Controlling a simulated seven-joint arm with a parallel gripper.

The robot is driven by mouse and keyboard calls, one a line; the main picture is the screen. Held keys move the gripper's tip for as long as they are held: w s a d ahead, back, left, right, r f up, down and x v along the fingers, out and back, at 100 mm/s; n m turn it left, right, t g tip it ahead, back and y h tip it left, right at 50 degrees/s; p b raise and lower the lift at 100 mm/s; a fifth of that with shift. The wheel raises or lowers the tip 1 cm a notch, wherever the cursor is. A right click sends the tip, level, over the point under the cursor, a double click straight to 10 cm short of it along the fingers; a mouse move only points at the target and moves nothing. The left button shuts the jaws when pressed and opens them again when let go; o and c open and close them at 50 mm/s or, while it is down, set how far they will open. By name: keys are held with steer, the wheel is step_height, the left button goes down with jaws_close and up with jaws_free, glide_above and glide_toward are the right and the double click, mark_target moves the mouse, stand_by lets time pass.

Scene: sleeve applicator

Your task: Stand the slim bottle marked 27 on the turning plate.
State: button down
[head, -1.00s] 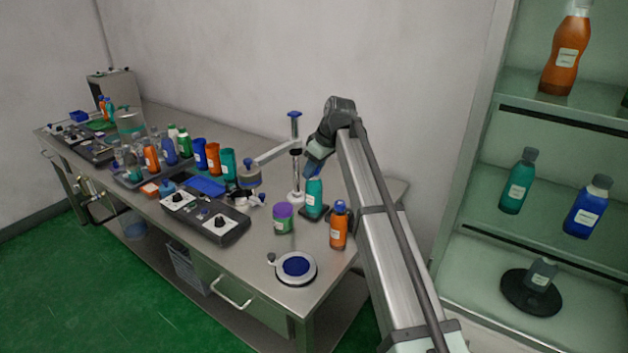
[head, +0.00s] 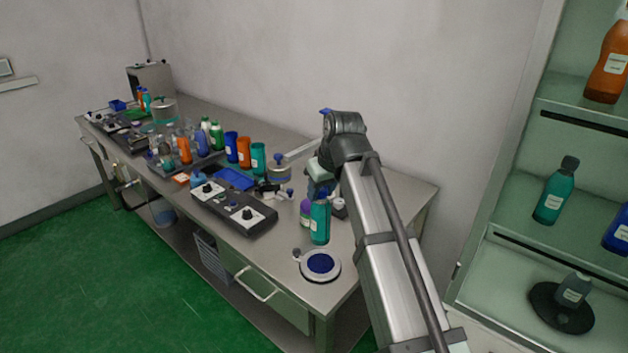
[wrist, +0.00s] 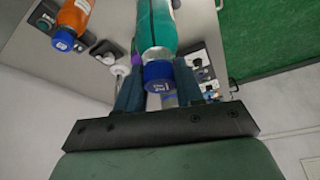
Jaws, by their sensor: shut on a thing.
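My gripper (wrist: 160,92) is shut on a slim teal bottle (wrist: 157,25) near its blue cap. A mark on the cap is too small to read surely. In the head view the teal bottle (head: 319,222) hangs upright below my wrist, over the bench; its height above the bench is hard to judge. A round plate with a pale rim and blue centre (head: 321,263), likely the turning plate, lies empty near the bench's front right corner. The bottle is apart from it, behind it in the picture. My fingertips are mostly hidden in the head view.
A purple-topped container (head: 305,212) stands just left of the held bottle. An orange bottle with a blue cap (wrist: 75,16) shows in the wrist view. A control box (head: 235,208) and several bottles stand further left. A shelf unit (head: 520,215) is at right.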

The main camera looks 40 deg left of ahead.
mark_target(322, 219)
steer(key=shift+w+m+t, duration=0.15)
steer(key=shift+m+t, duration=0.25)
steer(key=shift+m, duration=0.6)
steer(key=shift+f, duration=0.1)
steer(key=shift+f, duration=0.95)
steer(key=shift+f+h, duration=0.25)
steer(key=shift+h, duration=0.05)
steer(key=shift+f, duration=3.3)
steer(key=shift+c, duration=0.8)
jaws_free()
